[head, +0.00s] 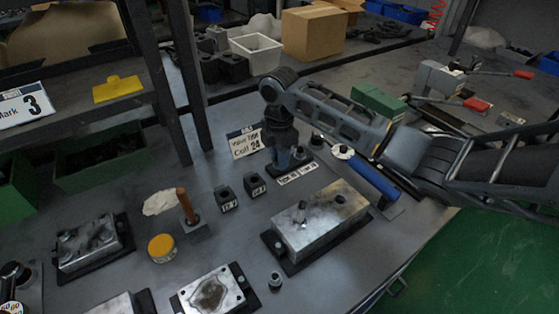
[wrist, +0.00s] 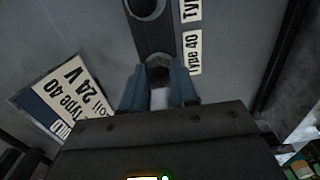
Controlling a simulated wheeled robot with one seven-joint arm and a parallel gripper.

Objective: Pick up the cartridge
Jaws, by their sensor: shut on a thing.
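My gripper (head: 290,160) points down over a small dark holder (head: 308,170) with white labels, near the middle of the bench. In the wrist view, my gripper (wrist: 158,88) has its two blue-grey fingers closed on the cartridge (wrist: 158,72), a small piece with a dark end and a paler part between the fingers. The cartridge is at the holder strip (wrist: 153,35); I cannot tell whether it is still seated or raised. Labels beside it read "Type 40". In the head view the fingers mostly hide the cartridge.
A metal valve block (head: 320,218) stands in front of the holder. A sign (head: 245,143) stands left of it, and a blue-handled tool (head: 372,178) lies to the right. Two small black blocks (head: 240,192), a yellow tin (head: 162,248) and a wooden-handled tool (head: 187,207) are nearby.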

